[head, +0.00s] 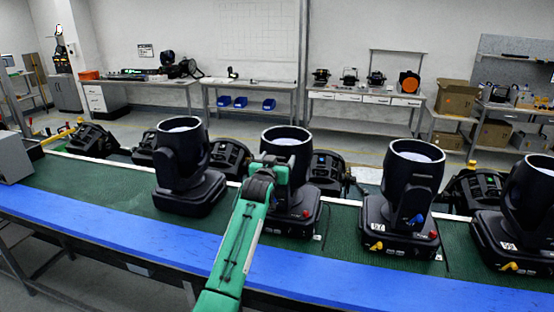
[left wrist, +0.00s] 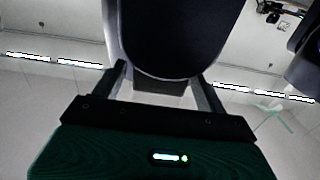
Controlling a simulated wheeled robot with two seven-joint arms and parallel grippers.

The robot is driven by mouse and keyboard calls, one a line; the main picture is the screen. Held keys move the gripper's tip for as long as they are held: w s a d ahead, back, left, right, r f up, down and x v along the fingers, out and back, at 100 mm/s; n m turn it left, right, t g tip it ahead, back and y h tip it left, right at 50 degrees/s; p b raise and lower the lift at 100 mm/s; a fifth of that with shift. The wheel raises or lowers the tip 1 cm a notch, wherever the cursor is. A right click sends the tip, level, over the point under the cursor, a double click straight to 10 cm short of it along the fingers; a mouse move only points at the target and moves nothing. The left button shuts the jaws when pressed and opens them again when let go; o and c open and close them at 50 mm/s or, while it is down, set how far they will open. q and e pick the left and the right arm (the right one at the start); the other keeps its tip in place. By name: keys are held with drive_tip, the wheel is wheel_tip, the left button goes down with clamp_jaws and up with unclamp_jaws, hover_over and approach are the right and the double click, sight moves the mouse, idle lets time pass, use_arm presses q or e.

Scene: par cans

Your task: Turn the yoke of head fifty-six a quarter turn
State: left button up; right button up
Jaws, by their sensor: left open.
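Several black moving heads stand in a row on the green belt (head: 130,188). My left gripper (head: 268,163) is at the second head from the left (head: 287,140), in front of its yoke, and my green forearm hides part of that head. In the left wrist view, my left gripper (left wrist: 160,75) is open, with one finger on each side of a dark rounded part (left wrist: 178,35); contact cannot be told. The third head (head: 410,180) carries a small white number label, hard to read; the label on the rightmost head (head: 525,200) is also unclear. My right gripper is not in view.
The leftmost head (head: 182,165) stands apart from the second. A blue strip (head: 330,278) runs along the belt's front edge. More black fixtures (head: 330,172) stand behind the row. Benches (head: 365,97) and cardboard boxes (head: 456,97) are along the back wall.

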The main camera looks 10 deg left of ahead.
use_arm(q)
drive_tip(key=c, duration=1.4)
